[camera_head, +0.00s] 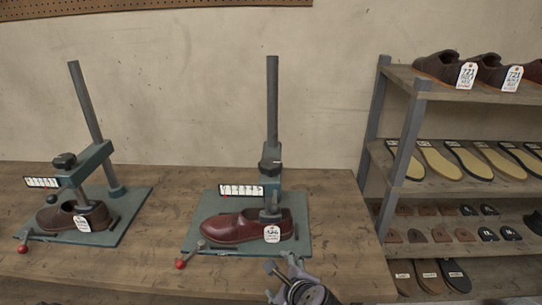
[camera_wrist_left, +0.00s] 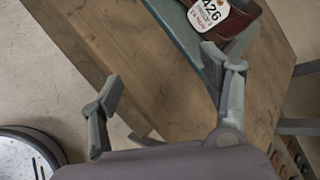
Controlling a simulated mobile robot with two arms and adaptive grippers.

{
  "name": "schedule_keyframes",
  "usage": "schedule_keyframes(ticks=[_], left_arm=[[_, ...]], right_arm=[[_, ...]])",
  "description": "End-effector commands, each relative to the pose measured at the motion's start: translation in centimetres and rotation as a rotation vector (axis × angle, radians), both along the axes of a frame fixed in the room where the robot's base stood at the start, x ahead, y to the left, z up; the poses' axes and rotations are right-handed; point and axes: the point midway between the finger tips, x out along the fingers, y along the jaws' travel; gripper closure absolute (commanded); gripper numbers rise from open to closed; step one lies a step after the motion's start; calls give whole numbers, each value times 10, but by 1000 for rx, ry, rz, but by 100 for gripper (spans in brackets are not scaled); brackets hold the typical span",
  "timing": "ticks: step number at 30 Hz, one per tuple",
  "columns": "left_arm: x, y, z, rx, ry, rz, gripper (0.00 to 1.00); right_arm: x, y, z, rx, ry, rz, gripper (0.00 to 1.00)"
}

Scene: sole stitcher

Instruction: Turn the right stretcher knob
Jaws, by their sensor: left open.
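The right stretcher is a teal press with a grey post (camera_head: 272,100). Its dark knob (camera_head: 270,164) sits on top of the arm, above a white scale (camera_head: 241,190) with a red pointer. A dark red shoe (camera_head: 236,228) with a white tag (camera_head: 272,233) sits under it on the teal base plate (camera_head: 204,226). My left gripper (camera_head: 280,268) is open and empty at the table's front edge, below the base plate and well short of the knob. In the left wrist view its spread fingers (camera_wrist_left: 164,76) have only wood and floor between them. The right gripper is out of view.
A lever with a red ball (camera_head: 181,263) sticks out at the plate's front left. A second stretcher (camera_head: 87,162) with a brown shoe (camera_head: 75,216) stands to the left. A shelf rack (camera_head: 400,150) with shoes and soles is on the right. The table's right front (camera_head: 345,255) is bare.

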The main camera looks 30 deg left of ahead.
Motion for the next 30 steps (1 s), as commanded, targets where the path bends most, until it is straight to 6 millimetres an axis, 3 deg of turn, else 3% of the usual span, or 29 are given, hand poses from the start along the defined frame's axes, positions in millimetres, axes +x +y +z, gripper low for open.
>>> schedule_keyframes(ticks=[1, 6, 12, 15, 23, 30], left_arm=[[16, -1, 18, 97, 21, -38, 29], [52, -6, 86, 456, 139, -126, 29], [74, -18, 161, 793, 284, -127, 29], [77, -24, 185, 890, 334, -111, 29], [82, -17, 201, 954, 374, -95, 29], [101, 25, 201, 954, 374, -95, 29]], right_arm=[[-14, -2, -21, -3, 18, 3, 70], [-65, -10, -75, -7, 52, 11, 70], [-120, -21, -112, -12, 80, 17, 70], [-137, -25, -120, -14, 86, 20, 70], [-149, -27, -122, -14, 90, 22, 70], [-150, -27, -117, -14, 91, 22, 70]])
